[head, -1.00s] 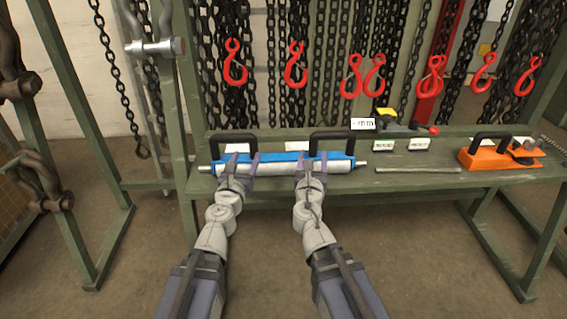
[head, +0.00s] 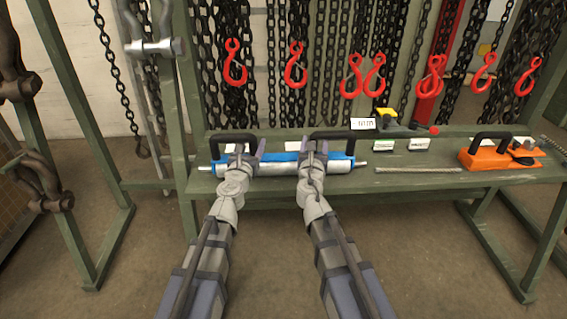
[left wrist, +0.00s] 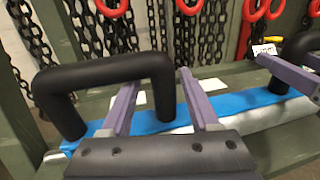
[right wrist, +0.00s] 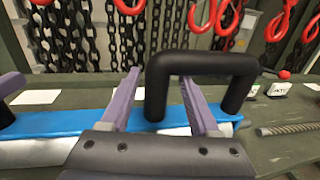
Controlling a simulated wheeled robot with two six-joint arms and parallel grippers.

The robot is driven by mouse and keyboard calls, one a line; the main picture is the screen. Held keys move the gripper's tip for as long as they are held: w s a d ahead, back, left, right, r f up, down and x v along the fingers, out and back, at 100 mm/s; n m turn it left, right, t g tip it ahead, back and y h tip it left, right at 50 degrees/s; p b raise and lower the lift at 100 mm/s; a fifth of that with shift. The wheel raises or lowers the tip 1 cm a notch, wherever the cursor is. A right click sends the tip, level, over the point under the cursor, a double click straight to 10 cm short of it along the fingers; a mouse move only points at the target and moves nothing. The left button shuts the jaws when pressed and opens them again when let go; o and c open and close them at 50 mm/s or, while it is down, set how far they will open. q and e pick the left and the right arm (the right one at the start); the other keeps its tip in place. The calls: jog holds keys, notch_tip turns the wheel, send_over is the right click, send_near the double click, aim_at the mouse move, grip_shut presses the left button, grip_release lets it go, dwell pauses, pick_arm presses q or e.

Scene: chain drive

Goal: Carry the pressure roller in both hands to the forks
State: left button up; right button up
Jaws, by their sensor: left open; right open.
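The pressure roller lies on the green bench as a silver cylinder (head: 275,169) under a blue bar (head: 280,157). It has a black left handle (head: 230,137) and a black right handle (head: 345,135). My left gripper (head: 246,148) is open, and in the left wrist view its fingers (left wrist: 162,98) stand either side of the left handle's right leg. My right gripper (head: 316,147) is open, and in the right wrist view its fingers (right wrist: 158,100) stand either side of the right handle's left leg. I cannot make out the forks.
Red hooks (head: 296,75) on dark chains hang behind the bench (head: 420,183). Right of the roller lie a thin rod (head: 418,170), small labelled cards (head: 383,146) and an orange tool with a black handle (head: 490,155). A post (head: 180,105) stands left.

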pick_arm(q)
jog(key=shift+w, duration=0.1)
pick_arm(e)
jog(key=shift+w, duration=0.1)
pick_arm(q)
grip_shut()
pick_arm(e)
grip_shut()
dwell(1.1)
